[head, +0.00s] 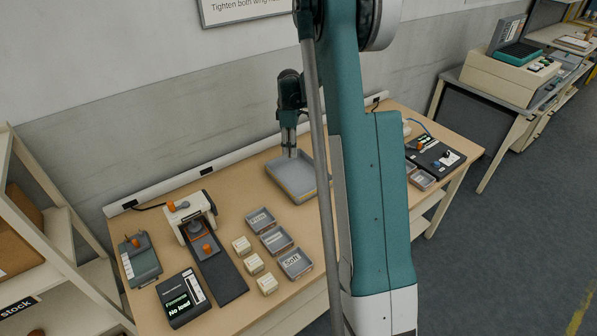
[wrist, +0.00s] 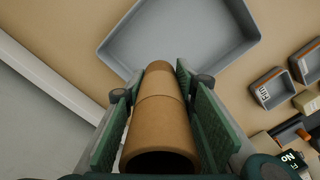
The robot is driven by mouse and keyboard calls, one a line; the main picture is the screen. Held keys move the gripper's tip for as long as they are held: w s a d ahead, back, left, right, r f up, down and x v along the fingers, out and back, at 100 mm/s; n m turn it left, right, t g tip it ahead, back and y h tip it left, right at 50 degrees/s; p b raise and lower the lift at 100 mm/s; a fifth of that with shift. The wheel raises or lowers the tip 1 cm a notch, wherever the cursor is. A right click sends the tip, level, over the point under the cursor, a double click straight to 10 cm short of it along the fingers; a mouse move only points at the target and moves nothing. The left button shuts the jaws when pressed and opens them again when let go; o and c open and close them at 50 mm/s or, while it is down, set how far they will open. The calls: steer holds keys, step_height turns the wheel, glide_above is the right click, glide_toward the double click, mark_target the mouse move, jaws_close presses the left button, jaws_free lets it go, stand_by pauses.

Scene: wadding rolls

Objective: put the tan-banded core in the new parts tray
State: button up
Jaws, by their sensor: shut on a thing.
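My gripper (wrist: 158,110) is shut on a brown cardboard-like core (wrist: 160,125) in the wrist view. The core lies lengthwise between the green finger pads, its open dark end toward the camera. A thin line crosses it, and the part beyond looks slightly lighter tan; I cannot tell a distinct band. A large grey tray (wrist: 235,50) lies empty beyond the core's far end. In the head view my gripper (head: 289,152) points down over the back left part of the grey tray (head: 308,196). The core is too small to make out there, and my arm hides the tray's right side.
Three small labelled bins (head: 277,240) and several pale blocks (head: 254,264) stand left of the tray. A press-like fixture (head: 190,215), a dark display box (head: 182,298) and a grey-green device (head: 140,260) are farther left. A black panel (head: 437,155) is at right.

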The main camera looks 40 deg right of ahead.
steer(key=shift+s+d, duration=0.1)
steer(key=shift+d, duration=0.15)
steer(key=shift+f, duration=0.1)
glide_above(292, 172)
steer(key=shift+f+b, duration=0.3)
steer(key=shift+f, duration=2.7)
steer(key=shift+f, duration=1.9)
steer(key=shift+f+b, duration=0.15)
steer(key=shift+b, duration=0.2)
steer(key=o, duration=0.9)
